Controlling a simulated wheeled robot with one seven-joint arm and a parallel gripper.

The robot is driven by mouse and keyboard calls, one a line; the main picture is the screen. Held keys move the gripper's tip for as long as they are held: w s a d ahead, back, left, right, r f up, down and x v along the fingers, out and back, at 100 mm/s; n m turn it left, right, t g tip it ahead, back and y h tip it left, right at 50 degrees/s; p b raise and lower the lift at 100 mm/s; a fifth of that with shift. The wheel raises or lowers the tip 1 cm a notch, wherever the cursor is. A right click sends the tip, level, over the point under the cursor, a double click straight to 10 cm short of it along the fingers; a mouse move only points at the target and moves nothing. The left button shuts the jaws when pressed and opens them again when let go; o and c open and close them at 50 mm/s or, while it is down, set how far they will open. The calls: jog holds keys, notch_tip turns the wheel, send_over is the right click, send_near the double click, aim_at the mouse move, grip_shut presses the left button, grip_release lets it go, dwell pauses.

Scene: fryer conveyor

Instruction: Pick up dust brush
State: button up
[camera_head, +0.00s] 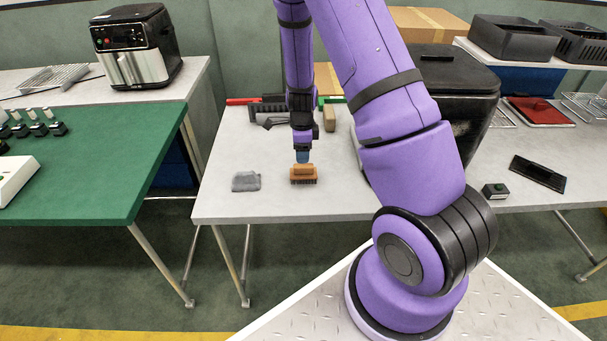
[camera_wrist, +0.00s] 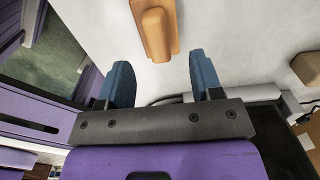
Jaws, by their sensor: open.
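The dust brush (camera_head: 303,174) has an orange-brown wooden body and dark bristles. It rests on the light grey table (camera_head: 225,207) near the front edge. My gripper (camera_head: 302,158) points down just above and behind the brush, its blue fingers close to it. In the wrist view the brush (camera_wrist: 156,30) is at the top, just beyond the fingertips and roughly centred between them. My gripper (camera_wrist: 160,68) is open there, with nothing between the fingers. The head view does not show clearly whether the fingers touch the brush.
A grey cloth-like piece (camera_head: 246,181) lies left of the brush. A tan block (camera_head: 329,118) and a dark tool rack (camera_head: 268,106) stand behind. A large black appliance (camera_head: 452,100) is at the right. A green table (camera_head: 95,185) stands left. The table between cloth and brush is clear.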

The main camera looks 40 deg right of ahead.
aim_at(304, 165)
jog(key=shift+s+d+f, duration=0.1)
jog(key=shift+s+f, duration=0.05)
jog(key=shift+f, duration=1.55)
jog(key=shift+s+f, duration=0.1)
jog(key=shift+f, duration=1.6)
jog(key=c, duration=1)
jog(key=shift+r, duration=1.1)
jog(key=shift+s+r, duration=0.3)
jog(key=shift+r, duration=0.45)
jog(key=s+d, duration=0.1)
jog(key=s, duration=0.3)
jog(key=s+d+r, duration=0.1)
jog(key=s+d, duration=0.1)
jog(key=s, duration=0.3)
jog(key=s+d, duration=0.2)
jog(key=s, duration=0.3)
jog(key=shift+s+r, duration=0.15)
jog(key=shift+s, duration=0.1)
